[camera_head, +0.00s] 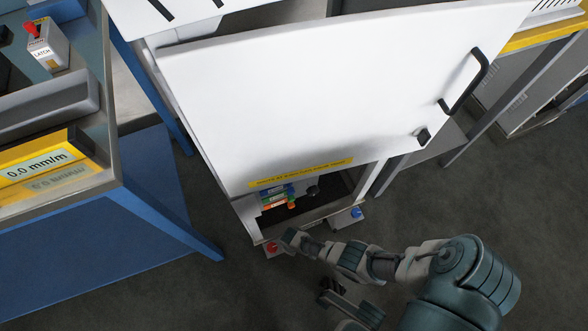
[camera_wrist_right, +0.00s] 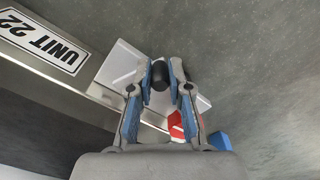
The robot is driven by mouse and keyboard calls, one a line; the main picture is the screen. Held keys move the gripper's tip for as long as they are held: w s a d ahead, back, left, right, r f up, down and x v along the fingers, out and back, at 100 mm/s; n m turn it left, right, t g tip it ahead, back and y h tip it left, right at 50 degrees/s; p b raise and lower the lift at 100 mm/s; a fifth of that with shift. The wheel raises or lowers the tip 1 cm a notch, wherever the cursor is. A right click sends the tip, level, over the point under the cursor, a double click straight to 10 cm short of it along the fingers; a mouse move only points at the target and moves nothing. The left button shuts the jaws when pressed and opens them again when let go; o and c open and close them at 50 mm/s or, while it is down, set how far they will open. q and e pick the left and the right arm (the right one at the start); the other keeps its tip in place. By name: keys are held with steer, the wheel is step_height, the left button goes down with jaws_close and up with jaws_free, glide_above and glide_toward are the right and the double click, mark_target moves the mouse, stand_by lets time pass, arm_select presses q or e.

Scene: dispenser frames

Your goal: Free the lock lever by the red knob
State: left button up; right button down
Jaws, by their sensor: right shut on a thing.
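A red knob (camera_head: 271,247) sits on a small light box at the lower left of the white cabinet's opening in the head view. My right gripper (camera_head: 287,239) reaches down beside it and partly covers that spot. In the right wrist view my right gripper (camera_wrist_right: 160,78) is shut on a black cylinder (camera_wrist_right: 160,76) between its fingertips. A red part (camera_wrist_right: 180,125) shows behind the right finger, with a blue part (camera_wrist_right: 218,140) beside it. I cannot tell how the black cylinder joins the lock lever. A dark gripper-like part (camera_head: 332,291) at the bottom centre may be my left gripper; its jaws are unclear.
The white door (camera_head: 320,95) hangs over the opening, with a black handle (camera_head: 470,80) on it. A blue knob (camera_head: 356,212) sits on a second box to the right. A blue-framed bench (camera_head: 130,210) stands at left. Dark floor lies clear in front.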

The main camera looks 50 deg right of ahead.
steer(key=shift+w+a+m, duration=0.2)
steer(key=shift+w+m, duration=0.2)
steer(key=shift+m, duration=0.5)
steer(key=c, duration=1.1)
jaws_free()
step_height(320, 180, up, 12)
steer(key=shift+f, duration=0.1)
